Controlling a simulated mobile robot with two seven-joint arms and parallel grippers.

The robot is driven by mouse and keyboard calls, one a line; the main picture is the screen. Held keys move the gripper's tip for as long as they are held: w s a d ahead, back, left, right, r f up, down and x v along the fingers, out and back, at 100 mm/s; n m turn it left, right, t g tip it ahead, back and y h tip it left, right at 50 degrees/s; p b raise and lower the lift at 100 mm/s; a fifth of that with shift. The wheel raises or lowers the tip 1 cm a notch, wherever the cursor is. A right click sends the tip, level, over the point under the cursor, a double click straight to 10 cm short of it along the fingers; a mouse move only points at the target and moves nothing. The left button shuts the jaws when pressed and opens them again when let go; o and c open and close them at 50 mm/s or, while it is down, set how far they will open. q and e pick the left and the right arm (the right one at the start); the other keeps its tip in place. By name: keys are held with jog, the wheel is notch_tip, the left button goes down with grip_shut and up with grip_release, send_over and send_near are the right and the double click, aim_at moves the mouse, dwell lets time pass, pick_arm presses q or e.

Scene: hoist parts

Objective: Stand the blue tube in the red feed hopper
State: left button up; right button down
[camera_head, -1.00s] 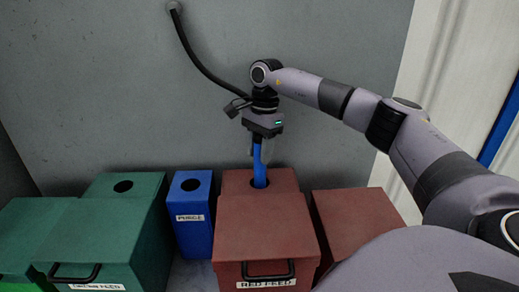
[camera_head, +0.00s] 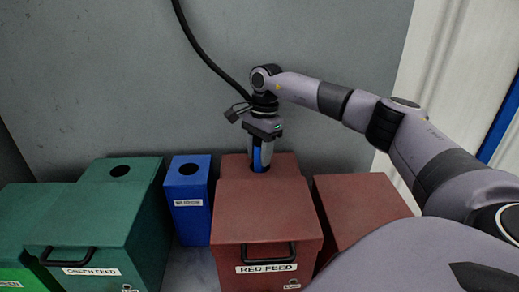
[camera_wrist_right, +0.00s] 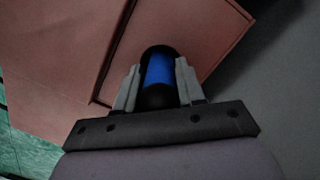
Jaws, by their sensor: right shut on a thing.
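The blue tube (camera_head: 257,157) is held upright by my right gripper (camera_head: 262,156), whose fingers are shut on it. Its lower end is in the round hole in the rear top of the red feed hopper (camera_head: 265,215), labelled RED FEED. In the right wrist view the tube (camera_wrist_right: 159,70) sits between the two fingers (camera_wrist_right: 158,88), with the dark hole around it. How deep the tube reaches inside is hidden. My left gripper is not in view.
A blue purge bin (camera_head: 190,205) with a round hole stands left of the hopper. Green feed boxes (camera_head: 95,225) stand farther left. Another red box (camera_head: 360,210) is close on the right. A black hose (camera_head: 200,50) hangs along the grey wall behind.

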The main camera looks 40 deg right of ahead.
jog(key=shift+p, duration=0.35)
jog(key=shift+f, duration=0.55)
dwell(0.5)
jog(key=c, duration=0.6)
grip_release()
jog(key=shift+d+r, duration=0.2)
jog(key=shift+r, duration=1.6)
jog(key=shift+d+r, duration=0.15)
jog(key=shift+r, duration=1.6)
jog(key=shift+r, duration=0.1)
